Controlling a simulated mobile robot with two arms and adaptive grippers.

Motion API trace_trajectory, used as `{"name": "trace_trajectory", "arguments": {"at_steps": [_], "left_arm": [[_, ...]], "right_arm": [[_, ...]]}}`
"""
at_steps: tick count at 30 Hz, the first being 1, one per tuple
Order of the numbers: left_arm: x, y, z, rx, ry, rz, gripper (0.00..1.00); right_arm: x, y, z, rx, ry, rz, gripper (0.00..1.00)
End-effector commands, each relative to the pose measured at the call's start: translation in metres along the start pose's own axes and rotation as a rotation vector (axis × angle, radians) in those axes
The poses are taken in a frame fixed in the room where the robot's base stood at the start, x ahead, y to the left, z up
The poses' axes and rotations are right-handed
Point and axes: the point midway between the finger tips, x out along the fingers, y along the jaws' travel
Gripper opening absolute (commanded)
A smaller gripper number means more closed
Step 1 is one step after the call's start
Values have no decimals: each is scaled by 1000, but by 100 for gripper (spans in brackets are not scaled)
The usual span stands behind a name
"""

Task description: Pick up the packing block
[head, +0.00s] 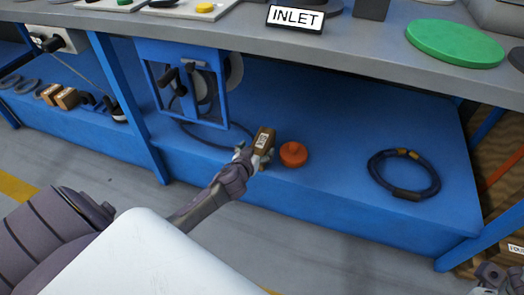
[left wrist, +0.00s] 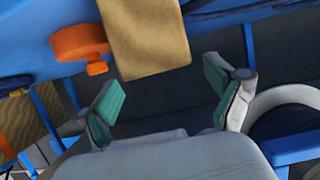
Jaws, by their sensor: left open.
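The packing block (head: 263,139) is a brown block with a pale label, on the blue lower shelf below the grey tabletop. In the left wrist view the block (left wrist: 148,40) appears as a plain tan shape at the top. My left gripper (head: 253,158) is at the near side of the block and covers its lower part in the head view. Its green-padded fingers (left wrist: 164,92) are open, with the block ahead of the gap and nothing gripped. Part of what seems to be my right gripper (head: 492,277) shows at the lower right corner; its fingers are unclear.
An orange knobbed part (head: 293,154) stands close to the block's right. A dark cable coil (head: 404,174) lies farther right on the shelf. A blue frame with a reel (head: 235,72) stands behind left. The grey tabletop (head: 370,48) overhangs the shelf.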

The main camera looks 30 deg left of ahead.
Motion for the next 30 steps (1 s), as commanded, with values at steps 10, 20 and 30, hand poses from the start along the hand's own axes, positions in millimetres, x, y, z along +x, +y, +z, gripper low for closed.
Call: {"name": "trace_trajectory", "arguments": {"at_steps": [10, 20, 30], "left_arm": [[41, -2, -2, 3, 2, -2, 92], [56, -1, -4, 0, -1, -1, 92], [55, -1, -4, 0, -1, -1, 48]], "right_arm": [[-24, 0, 5, 0, -2, 0, 40], [-16, 0, 7, -3, 21, -14, 40], [-15, 0, 5, -3, 25, -10, 40]]}}
